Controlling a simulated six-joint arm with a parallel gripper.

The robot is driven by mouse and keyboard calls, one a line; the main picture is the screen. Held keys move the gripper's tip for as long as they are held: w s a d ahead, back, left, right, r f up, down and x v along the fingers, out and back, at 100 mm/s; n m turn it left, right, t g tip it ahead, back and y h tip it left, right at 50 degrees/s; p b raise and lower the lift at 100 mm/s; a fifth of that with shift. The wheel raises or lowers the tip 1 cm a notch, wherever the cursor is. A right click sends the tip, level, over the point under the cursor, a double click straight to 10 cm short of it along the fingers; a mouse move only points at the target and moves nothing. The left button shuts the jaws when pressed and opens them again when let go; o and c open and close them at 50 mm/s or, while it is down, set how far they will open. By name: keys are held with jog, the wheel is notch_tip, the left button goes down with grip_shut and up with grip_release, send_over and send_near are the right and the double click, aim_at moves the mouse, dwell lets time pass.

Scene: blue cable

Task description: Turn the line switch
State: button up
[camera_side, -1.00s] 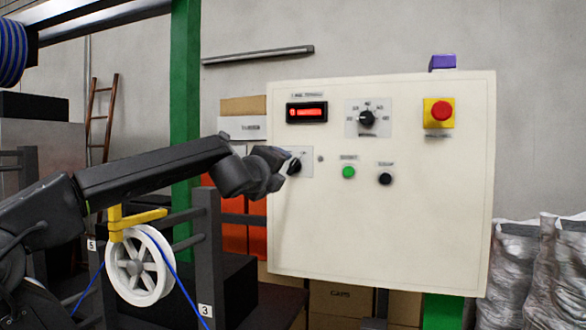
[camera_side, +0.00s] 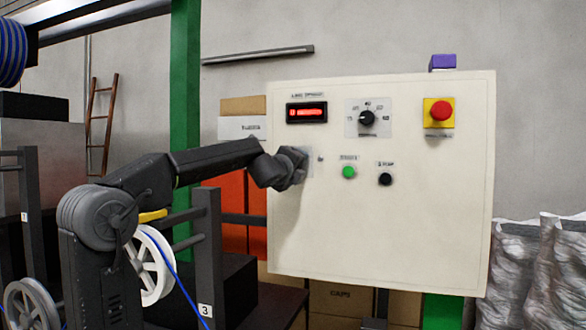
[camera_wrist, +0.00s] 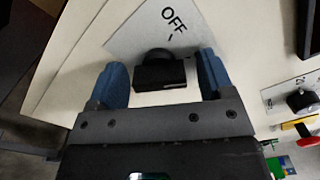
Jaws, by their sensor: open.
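The line switch (camera_wrist: 160,75) is a black knob on a light plate (camera_wrist: 140,42) marked "OFF", seen in the wrist view. My gripper (camera_wrist: 163,78) is open, with one blue finger on each side of the knob. A gap shows between the knob and each finger, so they do not appear to grip it. In the side view my gripper (camera_side: 298,165) is at the left part of the cream panel (camera_side: 400,240) and hides the switch.
The panel also carries a red display (camera_side: 306,112), a second black knob (camera_side: 367,118), a red emergency button (camera_side: 440,110), a green button (camera_side: 348,172) and a black button (camera_side: 385,179). A white spool (camera_side: 155,265) with blue cable hangs below my arm.

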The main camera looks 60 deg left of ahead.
jog(key=shift+c, duration=0.3)
jog(key=c, duration=0.9)
jog(key=shift+o, duration=0.2)
jog(key=shift+n, duration=0.4)
jog(key=n, duration=1.1)
jog(key=o, duration=0.9)
